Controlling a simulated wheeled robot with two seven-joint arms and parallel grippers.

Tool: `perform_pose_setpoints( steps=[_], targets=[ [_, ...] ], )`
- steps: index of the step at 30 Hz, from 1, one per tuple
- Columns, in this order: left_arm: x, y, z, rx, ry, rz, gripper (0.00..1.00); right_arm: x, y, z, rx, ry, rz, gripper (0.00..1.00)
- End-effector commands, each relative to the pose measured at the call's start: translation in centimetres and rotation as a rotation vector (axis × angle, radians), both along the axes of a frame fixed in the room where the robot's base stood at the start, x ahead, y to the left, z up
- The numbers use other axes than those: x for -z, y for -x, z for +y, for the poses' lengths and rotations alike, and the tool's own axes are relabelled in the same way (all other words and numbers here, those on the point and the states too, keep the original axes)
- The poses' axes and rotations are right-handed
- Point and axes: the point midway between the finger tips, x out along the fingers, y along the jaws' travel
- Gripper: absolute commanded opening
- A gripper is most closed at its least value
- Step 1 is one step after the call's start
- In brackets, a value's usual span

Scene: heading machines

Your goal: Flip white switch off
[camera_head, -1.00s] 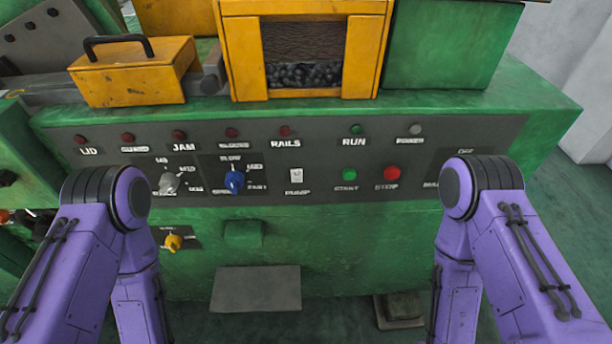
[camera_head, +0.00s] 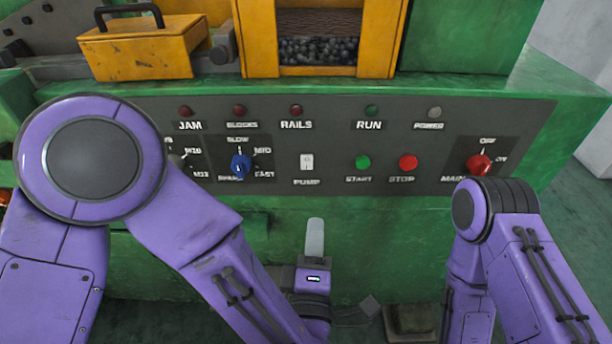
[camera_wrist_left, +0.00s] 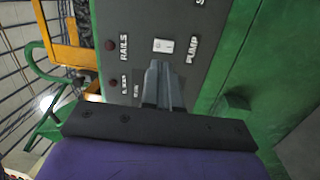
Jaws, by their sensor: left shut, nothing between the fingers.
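The white switch (camera_head: 307,161) is a small rocker on the grey control panel, above the label PUMP. It also shows in the left wrist view (camera_wrist_left: 163,45), just beyond the fingertips. My left gripper (camera_head: 315,225) is shut and empty. In the head view it points up, below the switch and the panel's lower edge. In the left wrist view its closed fingers (camera_wrist_left: 158,68) point at the switch, with a small gap in the picture; contact is not visible. My right gripper is out of view; only part of my right arm shows.
A blue knob (camera_head: 240,166) sits left of the switch. A green button (camera_head: 363,162) and a red button (camera_head: 408,162) sit to its right. A red MAIN knob (camera_head: 480,165) is farther right. A yellow box with a black handle (camera_head: 140,50) stands above the panel.

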Motion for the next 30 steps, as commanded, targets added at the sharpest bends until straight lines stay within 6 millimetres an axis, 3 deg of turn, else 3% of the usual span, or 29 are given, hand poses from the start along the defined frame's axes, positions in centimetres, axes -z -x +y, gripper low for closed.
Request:
perform_pose_setpoints(
  steps=[5,16,30],
  targets=[
    [-0.1,-0.1,1.6,-0.070,0.058,-0.004,0.00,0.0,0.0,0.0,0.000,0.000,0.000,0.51],
    [-0.3,-0.9,1.6,-0.075,0.059,-0.002,0.00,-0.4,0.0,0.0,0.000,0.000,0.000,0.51],
    [-1.6,-10.3,1.8,-0.079,0.057,0.001,0.00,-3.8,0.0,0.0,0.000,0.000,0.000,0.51]
  ],
)
